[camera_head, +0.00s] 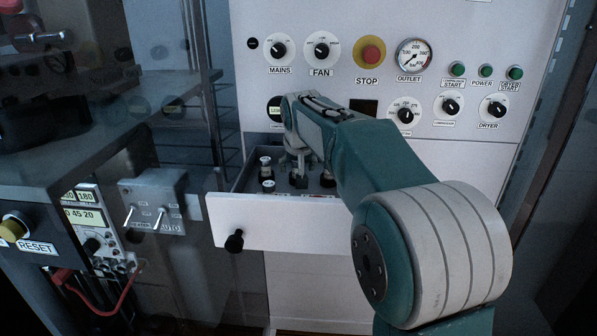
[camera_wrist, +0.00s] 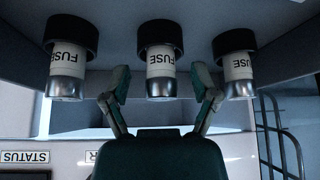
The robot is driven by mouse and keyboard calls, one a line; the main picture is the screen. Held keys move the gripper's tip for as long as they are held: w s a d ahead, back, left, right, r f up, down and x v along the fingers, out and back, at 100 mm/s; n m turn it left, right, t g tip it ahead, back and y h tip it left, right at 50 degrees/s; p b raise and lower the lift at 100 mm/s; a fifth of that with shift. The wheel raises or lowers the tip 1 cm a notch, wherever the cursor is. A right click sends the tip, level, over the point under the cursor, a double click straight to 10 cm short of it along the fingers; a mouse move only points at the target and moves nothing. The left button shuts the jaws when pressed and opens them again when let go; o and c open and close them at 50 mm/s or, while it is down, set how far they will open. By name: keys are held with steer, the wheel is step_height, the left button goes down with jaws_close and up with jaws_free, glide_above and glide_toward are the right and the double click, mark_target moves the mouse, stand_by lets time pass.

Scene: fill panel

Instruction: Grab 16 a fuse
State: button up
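Three fuses show in the wrist view, white with black caps and silver ends: a left fuse (camera_wrist: 68,62), a middle fuse (camera_wrist: 160,62) and a right fuse (camera_wrist: 237,66). My gripper (camera_wrist: 160,84) is open, its two fingers spread on either side of the middle fuse in the picture. I see no clear contact. In the head view my gripper (camera_head: 297,165) points down over an open drawer (camera_head: 290,222).
The drawer's black knob (camera_head: 234,242) sticks out at its front. Above is a panel with a red stop button (camera_head: 369,54), a gauge (camera_head: 414,57) and dials. A switch box (camera_head: 152,207) and a RESET button (camera_head: 15,228) stand to the left.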

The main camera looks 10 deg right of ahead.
jaws_close()
steer(key=shift+r, duration=0.1)
